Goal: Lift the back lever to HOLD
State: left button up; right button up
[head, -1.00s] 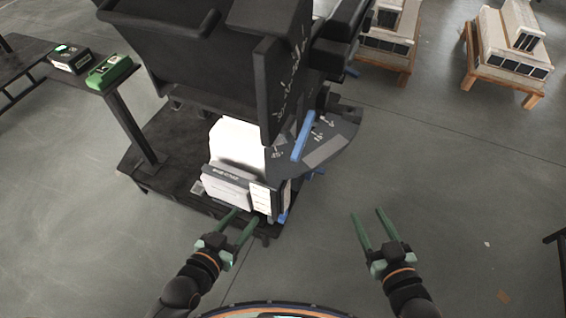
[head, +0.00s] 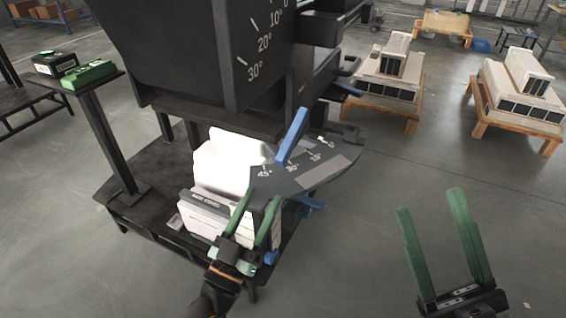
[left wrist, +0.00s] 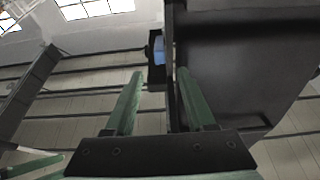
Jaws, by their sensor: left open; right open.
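A blue lever (head: 293,135) stands slanted on a dark plate (head: 325,172) marked with degree figures, at the right of the black machine. Smaller blue parts show below it (head: 307,206) and farther back (head: 343,90); I cannot tell which is the back lever, and no HOLD mark is readable. My left gripper (head: 258,196) is open and empty, its fingers in front of the machine's front corner. In the left wrist view a blue piece (left wrist: 158,50) in a dark housing lies beyond the fingertips. My right gripper (head: 429,199) is open over bare floor.
The black hopper (head: 185,55) bears a degree scale and overhangs a platform with white boxes (head: 205,217). A side stand carries a green case (head: 89,74). Wooden pallets with white blocks (head: 387,77) stand behind right.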

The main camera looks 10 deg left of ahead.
aim_at(279, 165)
pick_arm(q)
jog(key=b+x, duration=0.1)
jog(key=x, duration=1)
jog(key=shift+w, duration=0.15)
grip_shut()
dwell(1.0)
